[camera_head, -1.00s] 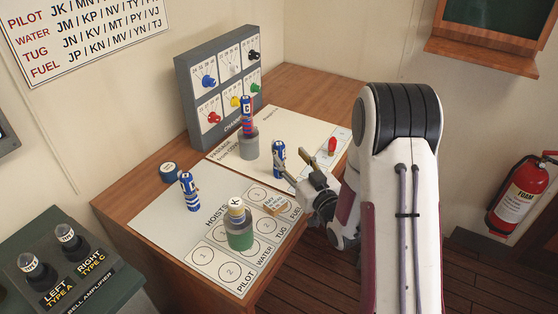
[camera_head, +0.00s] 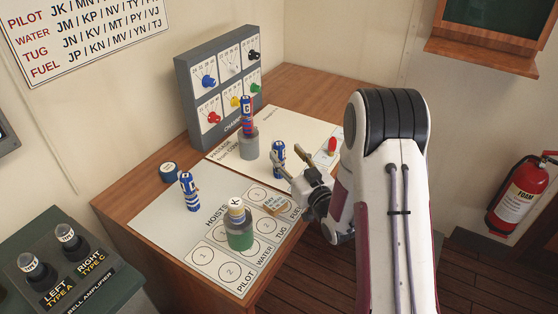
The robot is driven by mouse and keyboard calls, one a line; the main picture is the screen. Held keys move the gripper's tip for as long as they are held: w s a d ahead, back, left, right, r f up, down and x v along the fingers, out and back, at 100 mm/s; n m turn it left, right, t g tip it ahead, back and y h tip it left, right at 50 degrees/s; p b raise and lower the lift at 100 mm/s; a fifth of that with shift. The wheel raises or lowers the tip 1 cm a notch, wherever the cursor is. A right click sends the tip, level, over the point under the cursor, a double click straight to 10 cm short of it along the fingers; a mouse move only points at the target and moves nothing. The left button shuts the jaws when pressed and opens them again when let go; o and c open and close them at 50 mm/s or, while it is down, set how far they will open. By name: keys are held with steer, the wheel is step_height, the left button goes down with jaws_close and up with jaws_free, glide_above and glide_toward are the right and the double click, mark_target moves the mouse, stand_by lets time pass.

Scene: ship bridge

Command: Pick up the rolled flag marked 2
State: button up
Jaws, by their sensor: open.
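Several rolled flags stand upright on the desk. A blue and white rolled flag (camera_head: 189,192) stands on the left of the white sheet. Another blue and white rolled flag (camera_head: 278,159) stands near the middle right. Their marks are too small to read surely, so I cannot tell which is marked 2. My gripper (camera_head: 293,170) is open, just right of the middle-right flag, its fingers pointing towards it. In this view a fingertip meets the flag's lower right side; I cannot tell whether they touch. Nothing shows between the fingers.
A red and blue rolled flag (camera_head: 246,117) stands on a grey cylinder (camera_head: 248,145). A pale roll marked X (camera_head: 236,207) stands on a green-based cylinder (camera_head: 239,233). A dial panel (camera_head: 218,85) stands behind. A small red object (camera_head: 332,145) lies beyond my gripper.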

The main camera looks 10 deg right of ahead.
mark_target(282, 150)
steer(key=shift+w, duration=0.15)
steer(key=shift+w+a+f, duration=0.1)
steer(key=shift+w+a, duration=0.15)
steer(key=shift+w, duration=0.55)
steer(key=shift+w+a, duration=0.2)
steer(key=shift+w, duration=0.65)
steer(key=shift+w+a+f, duration=0.1)
steer(key=shift+w+a, duration=0.15)
steer(key=shift+w, duration=0.55)
jaws_close()
